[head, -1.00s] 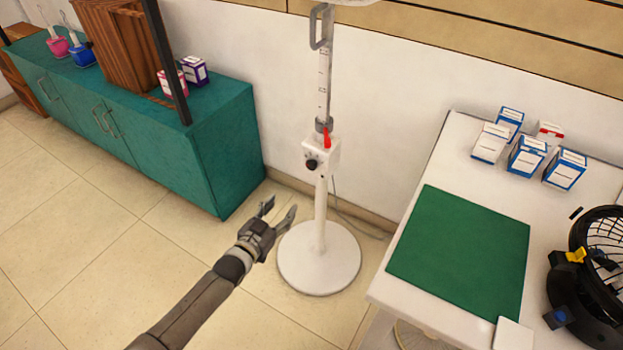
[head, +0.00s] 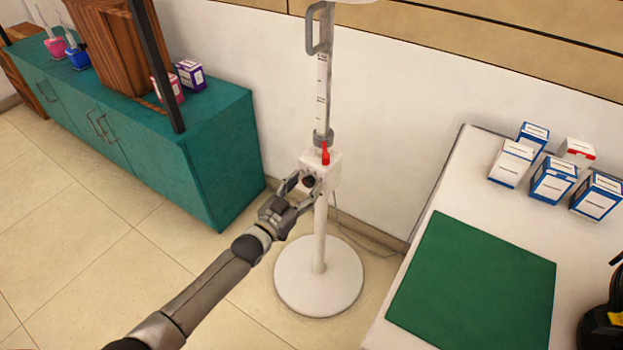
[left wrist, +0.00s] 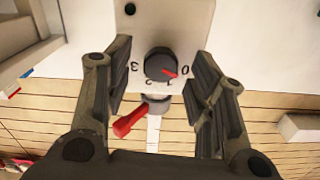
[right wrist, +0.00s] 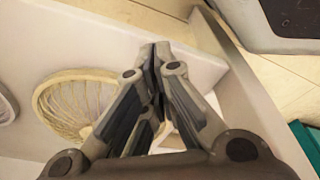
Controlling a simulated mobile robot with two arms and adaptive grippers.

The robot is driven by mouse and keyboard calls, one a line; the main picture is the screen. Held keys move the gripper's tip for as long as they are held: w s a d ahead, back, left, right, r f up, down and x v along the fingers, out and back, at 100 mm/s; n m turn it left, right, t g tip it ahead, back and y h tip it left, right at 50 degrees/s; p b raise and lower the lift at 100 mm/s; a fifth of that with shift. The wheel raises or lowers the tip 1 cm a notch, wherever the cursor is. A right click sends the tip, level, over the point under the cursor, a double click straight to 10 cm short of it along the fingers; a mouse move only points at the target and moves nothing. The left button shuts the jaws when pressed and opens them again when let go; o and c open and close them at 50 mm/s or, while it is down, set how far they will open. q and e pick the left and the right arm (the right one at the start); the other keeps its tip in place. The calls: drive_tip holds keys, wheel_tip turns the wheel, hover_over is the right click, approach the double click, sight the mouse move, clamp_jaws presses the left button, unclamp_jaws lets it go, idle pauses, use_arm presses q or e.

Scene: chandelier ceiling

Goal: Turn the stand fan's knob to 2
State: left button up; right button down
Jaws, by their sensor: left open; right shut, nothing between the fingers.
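The stand fan has a white control box (head: 322,168) on its pole, with a dark round knob (head: 308,181) on the front and a red lever (head: 325,153) above. In the left wrist view the knob (left wrist: 160,63) shows upside down among the marks 0, 1, 2 and 3; its red pointer is by the 0. My left gripper (head: 301,187) is open, its fingers on either side of the knob with gaps to both. My right gripper (right wrist: 158,52) is shut and empty in the right wrist view, away from the fan.
The fan's round white base (head: 318,285) stands on the tiled floor. A green cabinet (head: 215,150) is on the left. A white table (head: 455,185) with a green mat (head: 475,285) and several small boxes is on the right. The wall is close behind the pole.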

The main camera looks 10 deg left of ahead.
use_arm(q)
drive_tip(key=shift+w+d, duration=0.15)
drive_tip(key=shift+w, duration=0.25)
use_arm(e)
drive_tip(key=shift+w+d+r, duration=0.15)
drive_tip(key=shift+w, duration=0.3)
use_arm(q)
drive_tip(key=shift+s, duration=0.1)
use_arm(e)
drive_tip(key=shift+s, duration=0.1)
use_arm(q)
drive_tip(key=c, duration=1)
